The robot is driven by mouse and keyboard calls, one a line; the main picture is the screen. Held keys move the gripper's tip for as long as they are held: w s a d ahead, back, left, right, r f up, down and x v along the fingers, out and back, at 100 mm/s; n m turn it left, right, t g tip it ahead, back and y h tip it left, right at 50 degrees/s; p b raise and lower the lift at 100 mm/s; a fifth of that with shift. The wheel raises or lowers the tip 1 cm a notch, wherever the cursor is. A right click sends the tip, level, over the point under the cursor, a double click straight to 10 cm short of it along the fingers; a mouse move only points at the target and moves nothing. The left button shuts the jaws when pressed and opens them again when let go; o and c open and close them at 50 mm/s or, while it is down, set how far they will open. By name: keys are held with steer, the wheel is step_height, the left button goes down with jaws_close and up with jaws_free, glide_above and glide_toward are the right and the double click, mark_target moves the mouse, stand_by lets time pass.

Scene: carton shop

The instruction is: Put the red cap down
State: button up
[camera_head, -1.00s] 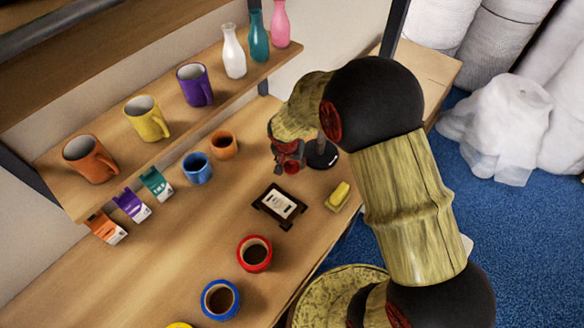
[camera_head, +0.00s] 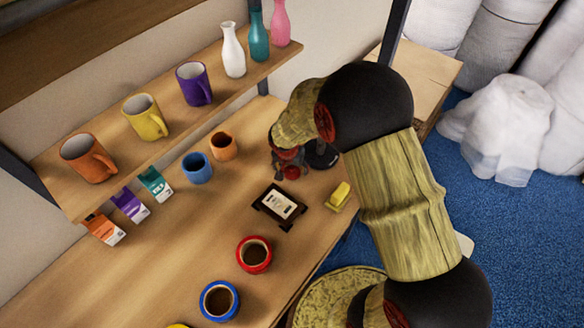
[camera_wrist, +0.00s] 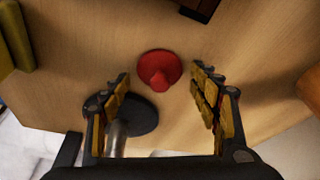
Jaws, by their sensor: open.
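The red cap (camera_wrist: 160,70) rests on the wooden tabletop in the wrist view, with its knob toward my gripper. My gripper (camera_wrist: 163,95) is open, with one finger on each side, and the cap lies just beyond the fingertips, apart from both. In the head view the red cap (camera_head: 291,172) shows small below my gripper (camera_head: 287,163), which partly hides that spot.
A black round base with a metal post (camera_wrist: 125,115) stands close by my left finger. A dark framed scale-like block (camera_head: 278,206), a yellow block (camera_head: 338,196) and an orange cup (camera_head: 223,146) are nearby. The shelf holds mugs and bottles.

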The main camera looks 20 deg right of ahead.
steer(key=s+r+n+t+p, duration=0.1)
steer(key=s+r, duration=0.4)
steer(key=r, duration=0.8)
steer(key=s+r+n+p, duration=0.1)
steer(key=s+r, duration=0.3)
steer(key=r, duration=0.9)
steer(key=s+r+n+t+y, duration=0.1)
steer(key=s+r+n, duration=0.1)
steer(key=s+r, duration=0.3)
steer(key=s+r+n+y, duration=0.1)
steer(key=s+r, duration=0.3)
steer(key=s, duration=0.8)
steer(key=shift+s+r+n+t, duration=0.25)
steer(key=shift+r+n+t, duration=0.15)
steer(key=shift+n, duration=0.5)
